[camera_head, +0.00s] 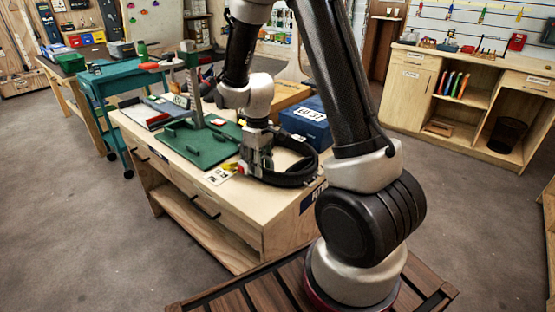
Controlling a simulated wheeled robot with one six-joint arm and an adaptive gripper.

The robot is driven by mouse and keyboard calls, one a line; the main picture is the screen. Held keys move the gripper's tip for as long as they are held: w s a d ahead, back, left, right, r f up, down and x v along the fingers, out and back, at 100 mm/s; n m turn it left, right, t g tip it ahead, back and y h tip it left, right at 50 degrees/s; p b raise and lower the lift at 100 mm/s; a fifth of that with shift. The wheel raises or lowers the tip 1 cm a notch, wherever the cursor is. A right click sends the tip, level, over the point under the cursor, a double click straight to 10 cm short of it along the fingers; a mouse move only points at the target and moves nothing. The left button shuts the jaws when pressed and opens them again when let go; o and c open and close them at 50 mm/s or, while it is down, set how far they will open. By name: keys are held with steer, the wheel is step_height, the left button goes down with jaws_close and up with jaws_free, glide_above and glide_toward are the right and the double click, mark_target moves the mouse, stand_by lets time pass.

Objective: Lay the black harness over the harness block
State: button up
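The black harness (298,177) lies as a loop near the right front of the wooden workbench (238,215), just right of my gripper. My gripper (250,168) points down at the loop's left side. Its fingers are small and partly merge with the harness, so I cannot tell whether they are open or shut on it.
A blue box (306,122) stands behind the harness, with a wooden box (284,96) further back. A small label card (217,176) lies at the bench front. A teal cart (112,84) stands behind left. A wooden shelf unit (470,100) is at right. The floor left is clear.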

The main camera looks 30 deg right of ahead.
steer(key=shift+f, duration=0.75)
jaws_close()
steer(key=shift+r, duration=0.1)
